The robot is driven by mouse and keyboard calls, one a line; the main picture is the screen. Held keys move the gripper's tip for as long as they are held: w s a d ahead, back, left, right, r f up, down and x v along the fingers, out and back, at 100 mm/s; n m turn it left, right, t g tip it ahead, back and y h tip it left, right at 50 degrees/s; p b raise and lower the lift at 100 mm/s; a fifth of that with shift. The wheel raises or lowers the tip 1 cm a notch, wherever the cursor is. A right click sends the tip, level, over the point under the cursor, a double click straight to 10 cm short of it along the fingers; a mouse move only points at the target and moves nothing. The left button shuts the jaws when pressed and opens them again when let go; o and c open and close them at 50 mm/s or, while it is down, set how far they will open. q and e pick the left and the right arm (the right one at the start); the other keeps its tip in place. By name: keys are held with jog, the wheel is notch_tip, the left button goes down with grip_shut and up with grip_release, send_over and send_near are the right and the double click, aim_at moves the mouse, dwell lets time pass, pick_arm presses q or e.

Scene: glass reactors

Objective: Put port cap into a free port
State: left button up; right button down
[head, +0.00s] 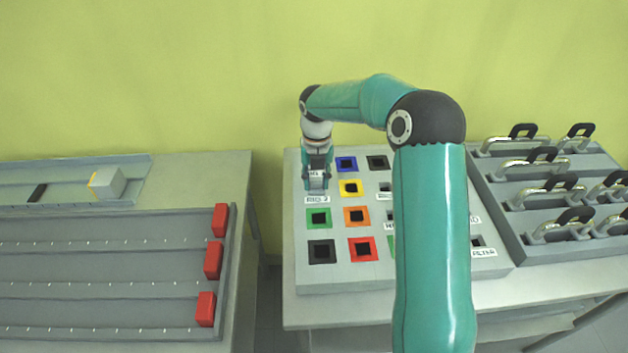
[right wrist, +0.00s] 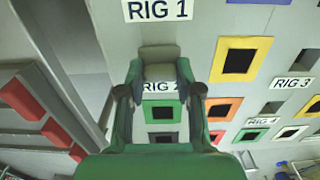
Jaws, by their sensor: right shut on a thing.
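My right gripper (head: 317,185) is over the upper left of the grey port panel (head: 306,276), between the RIG 1 and RIG 2 labels. In the right wrist view my right gripper (right wrist: 160,75) is shut on a small grey block, which looks like the port cap (right wrist: 160,64); it partly covers the RIG 2 label (right wrist: 155,86). I cannot tell whether the cap touches the panel. Open dark ports show in a green frame (head: 318,217), a yellow frame (head: 349,187), an orange frame (head: 357,215) and a red frame (head: 362,249). My left gripper is not in view.
A rack of black-handled items (head: 553,228) stands right of the panel. On the left table, a slotted tray (head: 100,262) has red blocks (head: 213,260) at its right end, and a pale box (head: 106,183) sits behind it. My right arm hides part of the panel.

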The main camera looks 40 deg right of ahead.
jog(key=shift+f, duration=0.25)
dwell(0.6)
jog(key=c, duration=0.7)
grip_release()
notch_tip(320, 180, up, 12)
jog(key=shift+f, duration=0.1)
notch_tip(320, 180, up, 8)
jog(key=p, duration=0.8)
